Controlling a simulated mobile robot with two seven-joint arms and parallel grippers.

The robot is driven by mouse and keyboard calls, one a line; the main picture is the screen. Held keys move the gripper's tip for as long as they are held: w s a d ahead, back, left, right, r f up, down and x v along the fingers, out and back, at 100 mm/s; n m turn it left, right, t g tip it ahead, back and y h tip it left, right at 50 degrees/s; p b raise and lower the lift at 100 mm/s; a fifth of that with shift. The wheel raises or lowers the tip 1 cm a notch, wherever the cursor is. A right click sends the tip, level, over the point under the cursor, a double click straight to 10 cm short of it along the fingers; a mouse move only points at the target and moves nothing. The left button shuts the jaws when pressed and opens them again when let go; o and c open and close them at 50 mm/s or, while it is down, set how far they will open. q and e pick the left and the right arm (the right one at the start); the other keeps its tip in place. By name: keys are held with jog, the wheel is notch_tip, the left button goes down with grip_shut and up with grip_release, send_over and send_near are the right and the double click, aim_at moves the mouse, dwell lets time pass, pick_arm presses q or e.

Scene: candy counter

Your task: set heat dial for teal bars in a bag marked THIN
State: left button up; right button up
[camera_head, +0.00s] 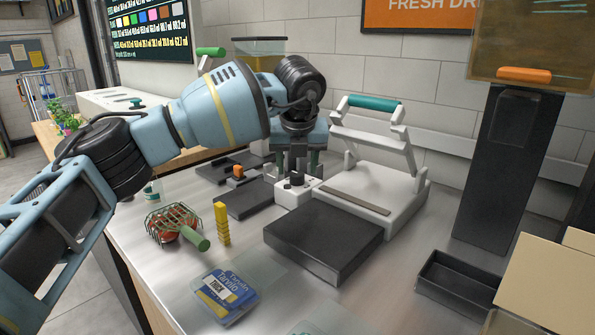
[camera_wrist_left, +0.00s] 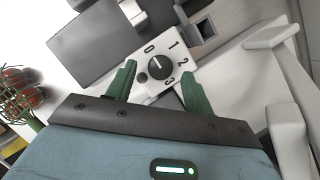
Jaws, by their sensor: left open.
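The heat dial (camera_head: 297,179) is a dark round knob on a small white box at the front of the white bag sealer (camera_head: 375,195). In the left wrist view, the dial (camera_wrist_left: 159,68) has marks 0 to 3 around it; its white line seems to point near the 0. My left gripper (camera_head: 299,166) points down over the dial. Its green fingers (camera_wrist_left: 159,72) are open, one on each side of the knob; contact cannot be told. A clear bag with a blue and yellow label (camera_head: 232,293) lies on the counter; its thickness word is too small to read surely.
A dark flat block (camera_head: 325,240) stands before the sealer. A wire basket (camera_head: 170,222) with a green handle and an upright yellow stack (camera_head: 221,224) stand left. A black tray (camera_head: 458,281) is at right. A colour-coded menu board (camera_head: 150,30) hangs behind.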

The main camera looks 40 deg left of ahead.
pick_arm(q)
jog(key=shift+x, duration=0.85)
jog(key=shift+w+f, duration=0.1)
jog(key=shift+f, duration=0.05)
jog(key=c, duration=1)
